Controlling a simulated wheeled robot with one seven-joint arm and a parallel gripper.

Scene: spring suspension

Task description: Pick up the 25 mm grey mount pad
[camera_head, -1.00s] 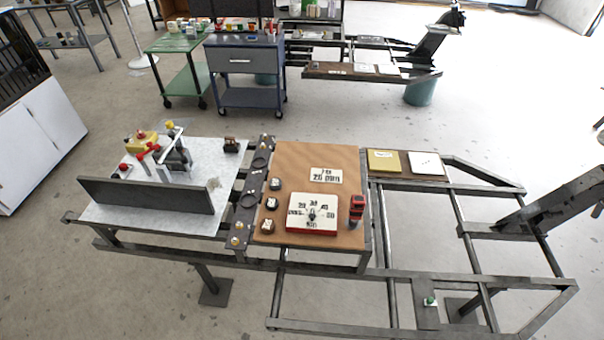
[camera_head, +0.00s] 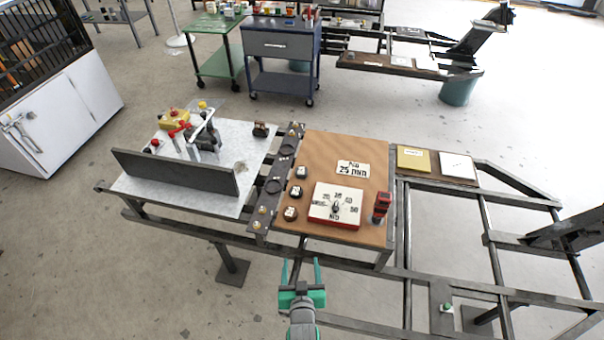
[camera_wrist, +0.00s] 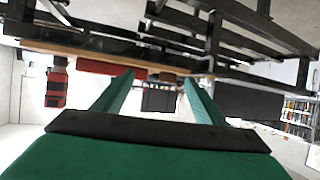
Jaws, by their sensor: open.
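Three small dark mount pads with white labels stand in a column on the left part of the brown board: a far one (camera_head: 302,173), a middle one (camera_head: 296,191) and a near one (camera_head: 290,213). Their labels are too small to read, so I cannot tell which is the 25 mm grey one. My gripper (camera_head: 301,265) is open and empty, in front of the table's near edge and apart from the pads. In the wrist view my gripper (camera_wrist: 158,78) has its fingers spread. A dark block (camera_wrist: 158,99) shows between them beyond, upside down; I cannot tell which thing it is.
A white sign (camera_head: 352,168) reading "25 mm" lies on the brown board (camera_head: 350,145). A red-edged dial box (camera_head: 335,205) and a red device (camera_head: 381,207) stand right of the pads. A dark upright plate (camera_head: 175,173) edges the metal plate at left. Open frame bars lie right.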

